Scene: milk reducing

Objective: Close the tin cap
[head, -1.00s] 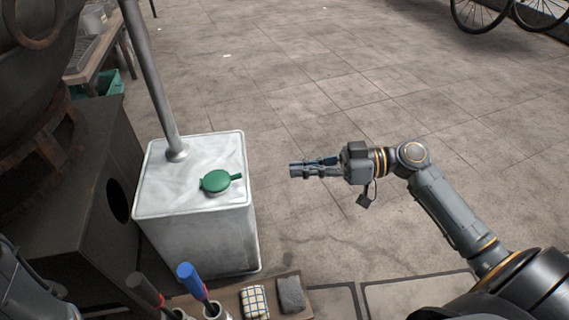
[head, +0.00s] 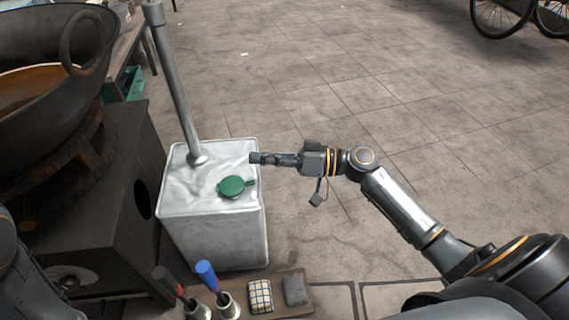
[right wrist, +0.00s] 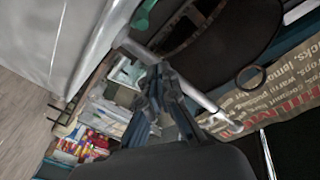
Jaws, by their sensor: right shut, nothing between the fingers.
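The tin is a whitish metal box (head: 215,235) left of centre in the head view, with a grey pipe (head: 173,85) rising from its top. The round green cap (head: 231,187) lies on the tin's top near the right side, its small tab pointing right. I cannot tell whether it is fully seated. My right gripper (head: 252,159) is shut and empty, its tips at the tin's far right edge, beyond the cap and apart from it. The right wrist view shows its fingers (right wrist: 157,82) together, the pale tin (right wrist: 62,38) and a green piece (right wrist: 143,14). My left gripper is out of view.
A large dark pan (head: 45,115) on a black stove box (head: 105,210) stands close on the tin's left. A low board (head: 285,276) with metal cups, a blue-handled tool (head: 206,272) and a checked block (head: 260,296) lies in front.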

